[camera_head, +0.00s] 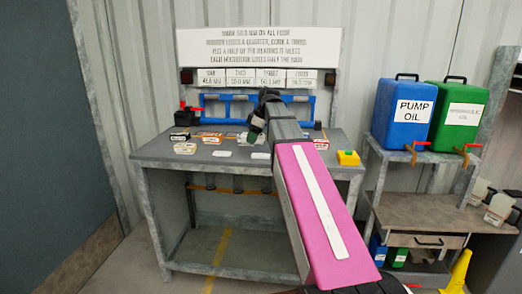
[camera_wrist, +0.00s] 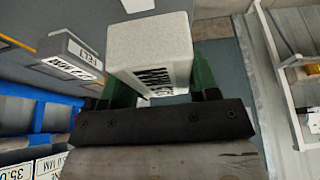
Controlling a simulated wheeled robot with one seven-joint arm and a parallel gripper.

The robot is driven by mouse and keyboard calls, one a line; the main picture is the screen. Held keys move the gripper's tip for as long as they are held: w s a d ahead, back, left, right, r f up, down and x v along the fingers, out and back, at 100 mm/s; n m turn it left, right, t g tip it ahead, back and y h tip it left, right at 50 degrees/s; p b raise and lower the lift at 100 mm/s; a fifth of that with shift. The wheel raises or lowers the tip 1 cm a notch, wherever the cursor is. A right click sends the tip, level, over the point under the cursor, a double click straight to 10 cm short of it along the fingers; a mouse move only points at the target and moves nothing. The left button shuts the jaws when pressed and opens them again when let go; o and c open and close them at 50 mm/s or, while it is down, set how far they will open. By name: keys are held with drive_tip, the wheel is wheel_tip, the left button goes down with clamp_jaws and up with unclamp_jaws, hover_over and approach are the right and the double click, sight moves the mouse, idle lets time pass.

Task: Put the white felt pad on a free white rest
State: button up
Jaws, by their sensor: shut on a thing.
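My gripper (camera_wrist: 162,78) is shut on a white, speckled block with a printed label, the white felt pad (camera_wrist: 150,40); a dark green finger is on each side of it. The label is partly hidden. In the head view my gripper (camera_head: 257,127) is above the rear of the workbench, and the pad is hard to make out there. Two flat white rests (camera_head: 222,154) (camera_head: 260,156) lie near the bench's front edge, and nothing is seen on them. A white piece, perhaps a rest (camera_wrist: 137,5), shows at the top of the wrist view.
A grey labelled block (camera_wrist: 70,50) is left of the held pad in the wrist view. Small boxes (camera_head: 185,148) stand on the bench (camera_head: 160,150) at left, and a yellow block (camera_head: 348,158) at right. A blue rack (camera_head: 240,105) stands behind. Oil cans (camera_head: 405,110) are further right.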

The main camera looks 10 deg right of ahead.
sight(258, 154)
drive_tip(key=d, duration=0.1)
drive_tip(key=d+f, duration=0.2)
drive_tip(key=shift+w+d+f, duration=0.1)
drive_tip(key=shift+w+d, duration=0.1)
drive_tip(key=shift+w, duration=0.15)
drive_tip(key=shift+f, duration=1.95)
drive_tip(key=shift+f, duration=0.15)
drive_tip(key=o, duration=0.9)
drive_tip(key=v, duration=1.2)
